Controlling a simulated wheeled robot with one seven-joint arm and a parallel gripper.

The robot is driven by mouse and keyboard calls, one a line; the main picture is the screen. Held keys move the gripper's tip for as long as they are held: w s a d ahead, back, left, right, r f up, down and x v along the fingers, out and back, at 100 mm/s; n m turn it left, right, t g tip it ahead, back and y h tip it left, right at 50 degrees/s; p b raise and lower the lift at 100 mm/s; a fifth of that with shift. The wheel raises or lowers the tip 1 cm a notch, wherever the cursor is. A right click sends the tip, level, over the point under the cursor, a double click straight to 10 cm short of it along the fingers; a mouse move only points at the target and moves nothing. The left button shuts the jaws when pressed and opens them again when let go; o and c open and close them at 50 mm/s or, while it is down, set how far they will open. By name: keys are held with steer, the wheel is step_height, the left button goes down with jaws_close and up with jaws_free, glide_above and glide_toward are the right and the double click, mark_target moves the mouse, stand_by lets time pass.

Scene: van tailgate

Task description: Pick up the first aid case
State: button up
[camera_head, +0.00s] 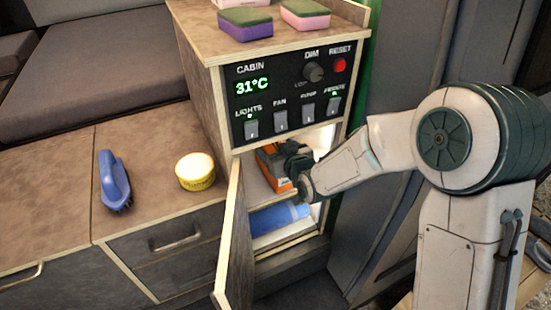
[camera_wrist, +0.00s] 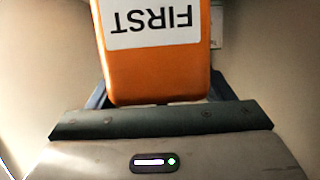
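The first aid case (camera_head: 270,168) is orange with a grey top and lies on the upper shelf of the open cupboard. My gripper (camera_head: 291,165) reaches into the cupboard at the case's right side, and my dark fingers hide part of it. In the wrist view, the case (camera_wrist: 158,78) fills the space ahead of my palm, with its white label reading "FIRST" upside down. My two fingers (camera_wrist: 160,92) lie on either side of the case, close to its edges. Whether they press on it is unclear.
The cupboard door (camera_head: 233,245) stands open at the left of the opening. A blue rolled item (camera_head: 278,218) lies on the lower shelf. The switch panel (camera_head: 290,92) is just above. A blue brush (camera_head: 114,180) and yellow tub (camera_head: 196,171) stand on the left counter; two sponges are on top.

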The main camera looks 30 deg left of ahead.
jaws_close()
steer(key=shift+r, duration=0.1)
